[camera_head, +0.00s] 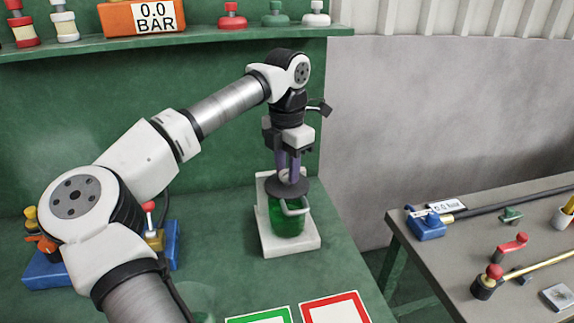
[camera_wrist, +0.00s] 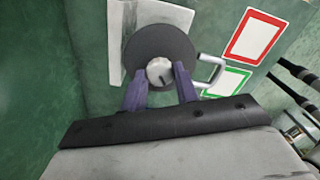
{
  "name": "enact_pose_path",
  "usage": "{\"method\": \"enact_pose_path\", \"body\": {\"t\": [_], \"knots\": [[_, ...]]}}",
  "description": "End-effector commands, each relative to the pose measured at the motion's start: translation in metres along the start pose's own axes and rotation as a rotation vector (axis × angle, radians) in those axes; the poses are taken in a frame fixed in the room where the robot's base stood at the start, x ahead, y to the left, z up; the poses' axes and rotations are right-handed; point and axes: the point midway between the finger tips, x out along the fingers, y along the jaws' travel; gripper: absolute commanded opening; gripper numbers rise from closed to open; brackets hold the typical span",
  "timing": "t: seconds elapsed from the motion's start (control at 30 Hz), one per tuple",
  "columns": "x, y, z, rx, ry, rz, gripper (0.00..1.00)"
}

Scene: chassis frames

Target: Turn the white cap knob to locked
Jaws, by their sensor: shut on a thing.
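The white cap knob (camera_wrist: 159,71) sits at the centre of a dark round lid in the wrist view. It has a short dark mark near its lower edge. The dark lid (camera_head: 289,187) tops a green canister (camera_head: 287,217) with a grey bail handle (camera_head: 297,207), standing upright on a white base. My gripper (camera_wrist: 161,79) points straight down over the lid, its two purple fingers shut on the sides of the knob. In the head view my gripper (camera_head: 289,177) hides the knob. I cannot read any lock markings.
The white base (camera_head: 310,244) stands on the green bench. Green-framed (camera_head: 259,317) and red-framed (camera_head: 335,309) cards lie in front of it. A blue fixture (camera_head: 172,243) is at left, a shelf (camera_head: 200,41) behind, and a grey table (camera_head: 470,245) with valves at right.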

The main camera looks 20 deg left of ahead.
Motion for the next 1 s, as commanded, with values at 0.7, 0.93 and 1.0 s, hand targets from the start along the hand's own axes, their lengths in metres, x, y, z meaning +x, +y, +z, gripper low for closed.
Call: {"method": "enact_pose_path", "body": {"t": [0.7, 0.93, 1.0], "knots": [[-0.001, -0.0002, 0.0009, 0.582, -0.003, 0.002, 0.07], [-0.001, -0.0002, 0.0009, 0.66, -0.003, 0.003, 0.07], [-0.0009, -0.0002, 0.0008, 0.674, -0.002, 0.003, 0.07]]}}
